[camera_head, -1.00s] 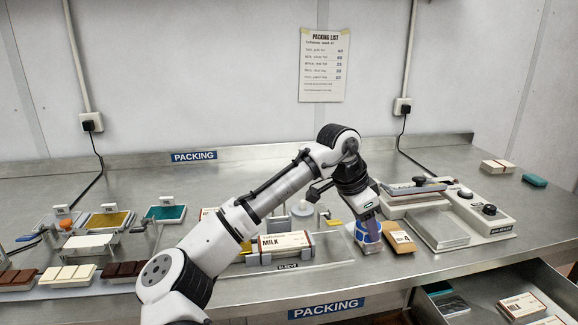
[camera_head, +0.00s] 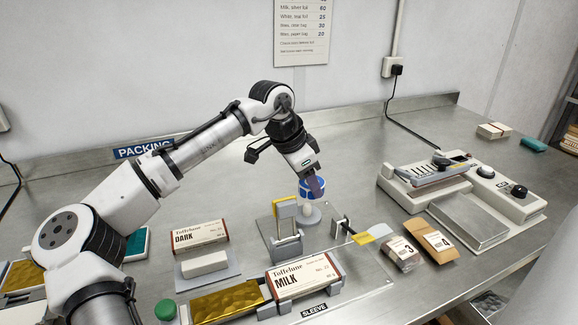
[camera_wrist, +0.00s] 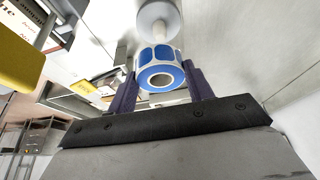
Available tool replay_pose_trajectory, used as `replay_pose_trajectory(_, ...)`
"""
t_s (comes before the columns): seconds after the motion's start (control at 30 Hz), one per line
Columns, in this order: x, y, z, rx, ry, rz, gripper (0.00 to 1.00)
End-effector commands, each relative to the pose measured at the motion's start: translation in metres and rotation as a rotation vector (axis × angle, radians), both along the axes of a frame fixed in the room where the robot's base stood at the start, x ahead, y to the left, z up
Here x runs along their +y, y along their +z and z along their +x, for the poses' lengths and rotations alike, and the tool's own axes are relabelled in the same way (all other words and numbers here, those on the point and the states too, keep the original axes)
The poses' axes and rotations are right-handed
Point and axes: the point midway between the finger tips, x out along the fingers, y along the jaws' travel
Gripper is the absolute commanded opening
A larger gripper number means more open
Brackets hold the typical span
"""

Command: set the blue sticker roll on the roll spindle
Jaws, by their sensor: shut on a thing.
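The blue sticker roll (camera_head: 307,186), blue and white with a hollow core, is held between the fingers of my gripper (camera_head: 313,184). In the wrist view the roll (camera_wrist: 160,69) sits between the two dark fingertips (camera_wrist: 160,85), its open core facing the camera. The roll spindle (camera_head: 312,216) has a pale round base and stands directly below the roll in the head view. In the wrist view the spindle (camera_wrist: 158,17) shows just beyond the roll, lined up with it. I cannot tell whether its post is inside the core.
A metal bracket with a yellow top (camera_head: 286,208) stands close left of the spindle. The milk box (camera_head: 304,278) lies in front on the sleeve fixture. Pouches (camera_head: 430,241) and a sealing machine (camera_head: 470,200) are at right. The bench behind the spindle is clear.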

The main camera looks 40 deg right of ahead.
Motion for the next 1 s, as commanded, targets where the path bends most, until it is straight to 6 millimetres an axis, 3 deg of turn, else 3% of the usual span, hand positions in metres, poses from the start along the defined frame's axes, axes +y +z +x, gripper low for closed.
replay_pose_trajectory(0.37, 0.000, -0.011, 0.000, 0.001, 0.001, -0.001, 0.29)
replay_pose_trajectory(1.0, 0.000, -0.060, -0.001, 0.002, -0.001, -0.002, 0.29)
